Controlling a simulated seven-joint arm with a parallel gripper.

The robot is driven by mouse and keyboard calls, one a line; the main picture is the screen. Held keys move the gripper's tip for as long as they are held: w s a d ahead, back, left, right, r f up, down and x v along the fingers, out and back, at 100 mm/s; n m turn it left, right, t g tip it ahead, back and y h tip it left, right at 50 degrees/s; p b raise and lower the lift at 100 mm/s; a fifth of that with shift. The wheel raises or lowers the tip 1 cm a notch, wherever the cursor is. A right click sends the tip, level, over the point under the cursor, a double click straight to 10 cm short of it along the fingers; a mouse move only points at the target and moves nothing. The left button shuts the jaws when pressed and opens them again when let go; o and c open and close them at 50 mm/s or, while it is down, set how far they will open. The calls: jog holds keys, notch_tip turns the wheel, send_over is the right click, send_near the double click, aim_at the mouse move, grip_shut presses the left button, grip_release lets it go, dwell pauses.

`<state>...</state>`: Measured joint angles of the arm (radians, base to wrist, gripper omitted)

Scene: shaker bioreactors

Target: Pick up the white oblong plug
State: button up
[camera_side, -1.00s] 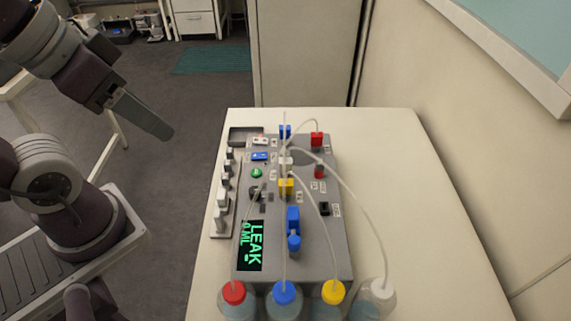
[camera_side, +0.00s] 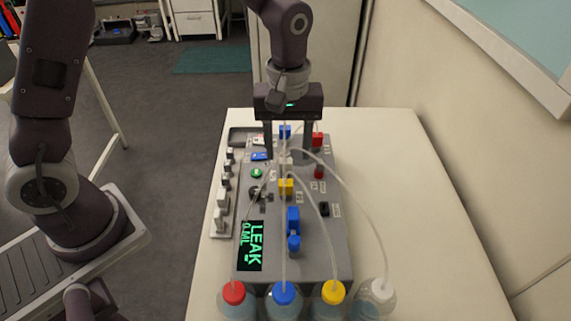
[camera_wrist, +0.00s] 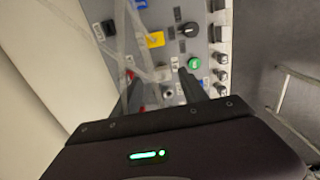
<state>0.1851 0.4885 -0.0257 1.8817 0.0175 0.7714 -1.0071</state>
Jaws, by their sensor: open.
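The white plug (camera_side: 286,161), with a thin clear tube on it, stands in the middle of the grey panel, behind the yellow plug. In the wrist view a whitish plug (camera_wrist: 161,73) shows between my fingertips, partly behind the tubes. Its oblong shape is hard to make out. My gripper (camera_side: 288,154) points down over the back of the panel with its two fingers apart. It also shows in the wrist view (camera_wrist: 158,78), open, with nothing clearly held. I cannot tell how far the fingertips are above the panel.
Yellow (camera_side: 286,187), blue (camera_side: 293,219) and red (camera_side: 317,139) plugs stand around it. Tubes run forward to several bottles (camera_side: 285,292). A green button (camera_side: 256,173) and a row of knobs lie left. The table (camera_side: 420,210) is clear on the right.

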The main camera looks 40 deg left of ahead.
aim_at(286, 160)
jog(key=f, duration=0.4)
jog(key=shift+a+f, duration=0.15)
jog(key=shift+a, duration=0.1)
grip_shut()
